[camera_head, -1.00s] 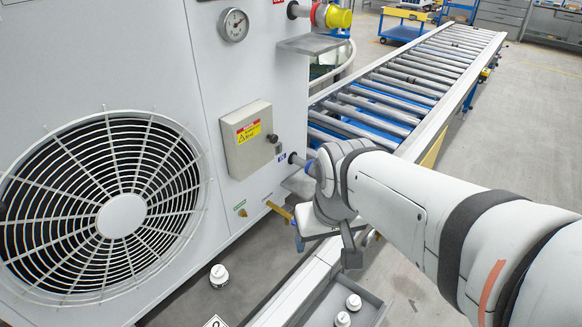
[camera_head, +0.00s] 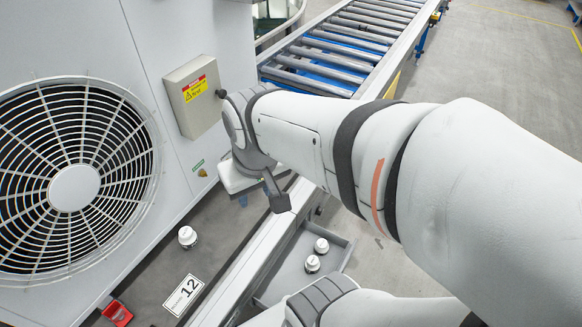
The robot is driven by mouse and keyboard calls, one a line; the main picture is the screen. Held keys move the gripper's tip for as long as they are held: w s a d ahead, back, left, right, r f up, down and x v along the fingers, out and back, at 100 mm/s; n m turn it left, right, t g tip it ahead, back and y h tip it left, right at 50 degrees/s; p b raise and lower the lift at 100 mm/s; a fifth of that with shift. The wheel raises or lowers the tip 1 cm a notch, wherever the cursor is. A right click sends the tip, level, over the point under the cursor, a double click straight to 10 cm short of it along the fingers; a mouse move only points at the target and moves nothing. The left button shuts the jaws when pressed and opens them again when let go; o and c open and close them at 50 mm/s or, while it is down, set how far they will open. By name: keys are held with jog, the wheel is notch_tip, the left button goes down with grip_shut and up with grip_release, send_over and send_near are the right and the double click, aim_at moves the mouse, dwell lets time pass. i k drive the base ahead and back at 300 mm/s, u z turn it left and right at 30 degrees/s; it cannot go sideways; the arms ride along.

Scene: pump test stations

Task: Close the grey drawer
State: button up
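The grey drawer (camera_head: 284,270) stands pulled out from the bench edge at the lower middle. Two small white round pieces, one nearer (camera_head: 312,263) and one farther (camera_head: 321,245), lie in it. Part of its near end is hidden behind my arm. My gripper (camera_head: 268,195) points down above the bench edge, up and left of the drawer, and looks apart from it. A dark finger shows, but my wrist hides much of the gripper, so I cannot tell if it is open.
A grey cabinet with a round fan grille (camera_head: 75,190) and a control box (camera_head: 192,97) fills the left. On the bench are a white cap (camera_head: 187,237), a label reading 12 (camera_head: 183,295) and a red item (camera_head: 116,313). A roller conveyor (camera_head: 330,45) runs behind. Open floor lies right.

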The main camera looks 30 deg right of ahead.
aim_at(289, 275)
jog(key=u, duration=0.05)
jog(key=k, duration=1.5)
jog(key=z, duration=0.55)
jog(key=i, duration=1)
jog(key=z, duration=0.6)
jog(key=k, duration=0.35)
jog(key=u, duration=0.25)
